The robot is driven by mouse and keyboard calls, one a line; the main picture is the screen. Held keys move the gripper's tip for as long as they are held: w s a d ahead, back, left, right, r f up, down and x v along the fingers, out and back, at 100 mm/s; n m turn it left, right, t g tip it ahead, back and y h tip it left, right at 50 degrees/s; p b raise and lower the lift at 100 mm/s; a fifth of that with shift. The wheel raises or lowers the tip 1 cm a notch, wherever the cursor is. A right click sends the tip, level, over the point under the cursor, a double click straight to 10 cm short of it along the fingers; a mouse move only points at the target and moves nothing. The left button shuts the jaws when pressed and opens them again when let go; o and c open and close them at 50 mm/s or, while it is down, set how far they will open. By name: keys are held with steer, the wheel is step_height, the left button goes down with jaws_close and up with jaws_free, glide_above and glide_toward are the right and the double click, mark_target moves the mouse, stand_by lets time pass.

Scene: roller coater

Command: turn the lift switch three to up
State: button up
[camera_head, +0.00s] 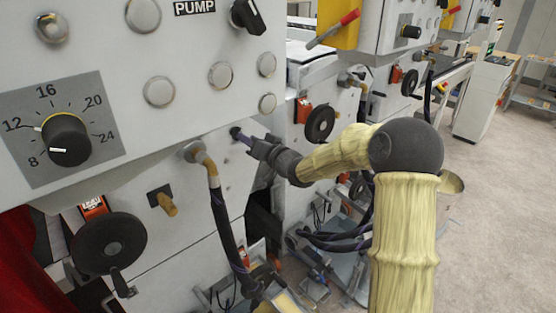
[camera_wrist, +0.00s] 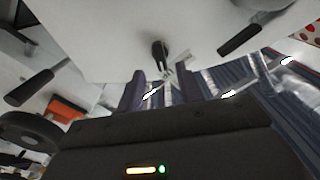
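A small black switch (camera_wrist: 160,52) sticks out from the pale panel, a little above centre in the wrist view. I take it for a lift switch, but no label is readable. In the head view a dark piece at the panel (camera_head: 236,132), probably the same switch, is partly hidden by my gripper (camera_head: 244,138). In the wrist view the two dark purple fingers of my gripper (camera_wrist: 161,88) stand apart on either side of a gap. The switch lies just beyond their tips, roughly in line with the gap. Contact cannot be told.
A hose fitting (camera_head: 195,152) sits left of my gripper in the head view. A black handwheel (camera_head: 110,243) is at lower left, and another handwheel (camera_head: 320,122) lies on the neighbouring unit. A large dial (camera_head: 66,140) and the PUMP switch (camera_head: 248,16) are above. Open floor lies at right.

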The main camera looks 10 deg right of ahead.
steer(key=b+v, duration=0.3)
steer(key=v, duration=1.1)
steer(key=s+d+f+m+g+h, duration=0.1)
steer(key=s+d+f+g+h, duration=0.1)
steer(key=s+f+g+h, duration=0.25)
steer(key=s+d+f+g+h, duration=0.1)
steer(key=s+d+f+h, duration=0.1)
steer(key=s+f+h, duration=0.45)
steer(key=s+f+g+y, duration=0.1)
steer(key=s+f+g, duration=0.6)
steer(key=s, duration=0.6)
steer(key=shift+s+d+f, duration=0.2)
steer(key=shift+s, duration=0.2)
